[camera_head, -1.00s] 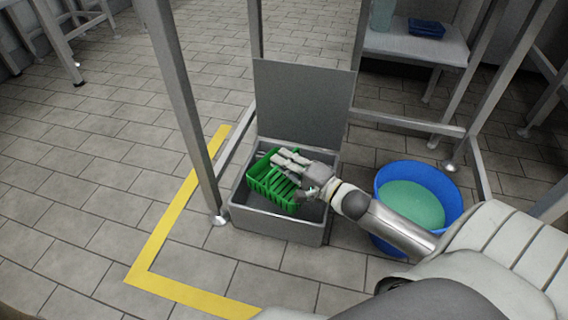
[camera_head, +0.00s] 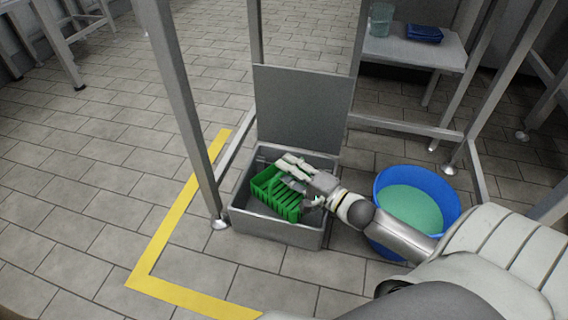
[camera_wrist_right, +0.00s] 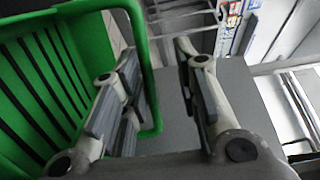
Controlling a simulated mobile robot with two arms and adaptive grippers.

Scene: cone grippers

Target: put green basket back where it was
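The green basket (camera_head: 277,193) is a slotted plastic basket inside the open grey box (camera_head: 275,228) on the floor. It looks tilted; whether it rests on the box bottom is hard to tell. In the right wrist view, the basket (camera_wrist_right: 45,85) fills the left side. One finger of the right gripper (camera_wrist_right: 160,95) is on the basket's inner side and the other stands clear of it. The fingers are spread, with the rim between them. My left gripper is not in view.
The box's grey lid (camera_head: 303,105) stands upright behind it. A blue tub (camera_head: 447,185) with greenish contents is at the right, under my right arm. Metal frame legs (camera_head: 182,100) stand close on the left. Yellow floor tape (camera_head: 160,235) runs at the left and front.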

